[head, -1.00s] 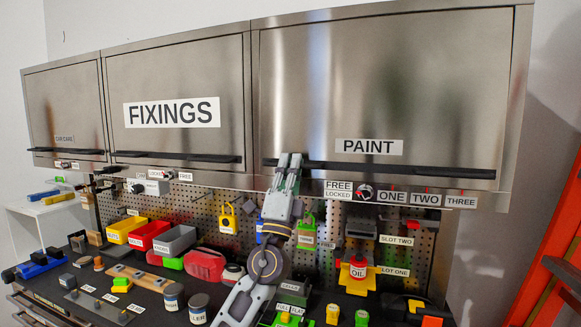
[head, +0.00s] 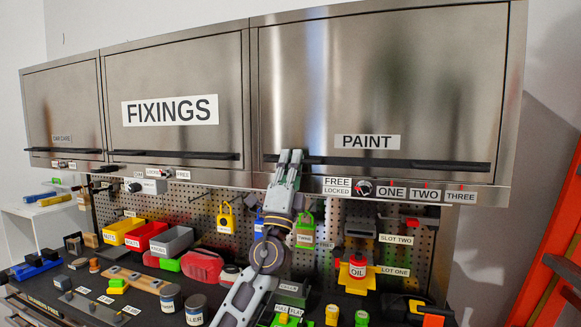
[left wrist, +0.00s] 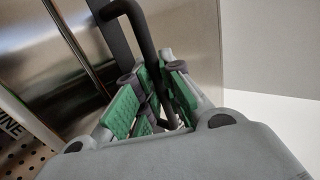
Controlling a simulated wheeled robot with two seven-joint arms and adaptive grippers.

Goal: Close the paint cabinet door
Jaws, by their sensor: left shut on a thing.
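The paint cabinet door (head: 440,90) is the large steel panel at the right of the upper row, marked PAINT. It is down and looks flush with its frame; a small gap cannot be ruled out. Its long black handle (head: 400,163) runs along the lower edge. My left gripper (head: 291,156) is at the left part of this handle, with its arm reaching up from below. In the left wrist view, the green-padded fingers of the gripper (left wrist: 158,94) are shut around the dark handle bar (left wrist: 146,45). My right gripper is in neither view.
Beneath the door is a rail with a FREE/LOCKED knob (head: 364,187) and several label plates. Below are a pegboard with hung items, bins (head: 172,243), and a crowded bench. An orange frame (head: 545,245) stands at the far right.

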